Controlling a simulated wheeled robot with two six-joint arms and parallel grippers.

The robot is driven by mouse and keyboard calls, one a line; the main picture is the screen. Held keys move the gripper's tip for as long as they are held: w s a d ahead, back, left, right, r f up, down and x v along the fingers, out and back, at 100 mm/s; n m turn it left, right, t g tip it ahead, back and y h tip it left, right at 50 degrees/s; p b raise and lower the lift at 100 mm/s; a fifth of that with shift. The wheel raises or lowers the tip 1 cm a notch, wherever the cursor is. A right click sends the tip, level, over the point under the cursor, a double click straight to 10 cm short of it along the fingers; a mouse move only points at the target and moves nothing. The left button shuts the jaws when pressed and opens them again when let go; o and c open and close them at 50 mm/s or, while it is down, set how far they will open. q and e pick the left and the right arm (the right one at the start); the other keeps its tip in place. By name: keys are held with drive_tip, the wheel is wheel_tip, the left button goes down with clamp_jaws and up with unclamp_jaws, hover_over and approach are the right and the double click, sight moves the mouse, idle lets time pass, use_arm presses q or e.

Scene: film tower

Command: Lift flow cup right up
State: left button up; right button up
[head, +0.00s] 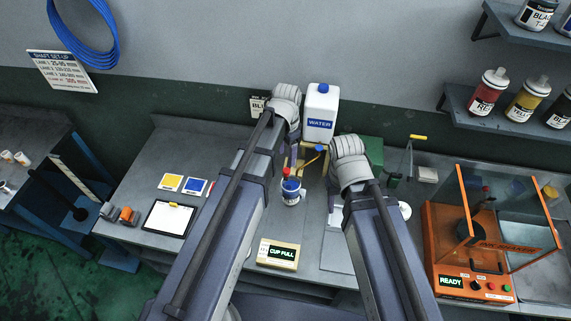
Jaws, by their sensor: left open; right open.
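A small white cup (291,198) with blue in its top stands on the grey bench in the middle of the head view; it may be the flow cup, but I cannot tell for sure. A red-tipped item shows at its rim. My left gripper (292,164) points down just above and behind the cup, open and partly hidden by its own arm. My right gripper (334,203) is open, pointing down to the right of the cup and apart from it. A display box (278,254) in front of the cup reads "CUP FULL".
A white water jug (321,114) with a blue cap stands behind the cup on a yellowish stand. An orange shaker machine (470,283) reading "READY" is at the right. A clipboard (168,219) and yellow and blue cards (195,186) lie at left.

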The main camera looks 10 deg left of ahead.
sight(286, 170)
use_arm(q)
drive_tip(key=shift+f+b, duration=0.6)
drive_tip(key=shift+f, duration=0.15)
wheel_tip(286, 170, down, 6)
drive_tip(key=b, duration=0.6)
drive_tip(key=shift+f, duration=0.15)
clamp_jaws()
idle(0.6)
